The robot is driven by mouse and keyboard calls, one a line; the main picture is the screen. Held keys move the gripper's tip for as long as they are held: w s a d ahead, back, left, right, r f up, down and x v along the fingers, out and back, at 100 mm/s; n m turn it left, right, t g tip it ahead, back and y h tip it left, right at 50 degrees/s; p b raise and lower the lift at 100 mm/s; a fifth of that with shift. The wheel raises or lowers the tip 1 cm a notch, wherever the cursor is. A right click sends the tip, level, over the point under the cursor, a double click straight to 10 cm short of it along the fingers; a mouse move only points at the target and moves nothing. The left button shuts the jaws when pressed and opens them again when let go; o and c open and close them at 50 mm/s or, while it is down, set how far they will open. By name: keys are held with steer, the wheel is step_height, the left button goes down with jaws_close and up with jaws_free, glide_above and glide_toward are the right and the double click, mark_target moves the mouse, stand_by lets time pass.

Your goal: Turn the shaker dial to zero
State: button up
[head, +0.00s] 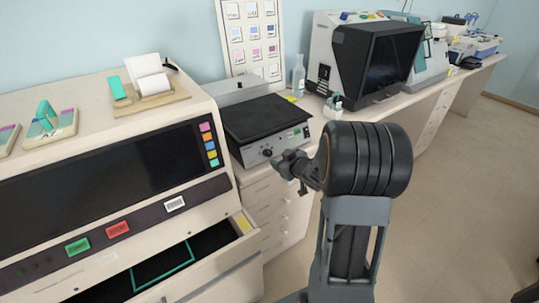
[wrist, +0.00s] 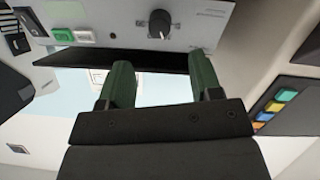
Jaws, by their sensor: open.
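The shaker (head: 283,144) is a grey box with a black flat top, standing on the counter beside the large cream machine. Its dial (head: 267,153) is a dark round knob at the left of the front panel. In the wrist view, which appears upside down, the dial (wrist: 160,24) shows near the top with a pale pointer mark; I cannot read its setting. My gripper (head: 287,170) is in front of the shaker's panel. In the wrist view my gripper (wrist: 161,60) is open, its two green fingers apart and empty, with the dial beyond the gap, not between the fingers.
The cream machine (head: 110,165) stands left, with an open drawer (head: 215,243) below. A bottle (head: 299,75) and a dark-screened instrument (head: 375,60) stand right of the shaker. Open floor lies at right.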

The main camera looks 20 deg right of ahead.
mark_target(270, 154)
steer(key=x, duration=0.9)
steer(key=shift+w, duration=0.1)
steer(key=c, duration=0.9)
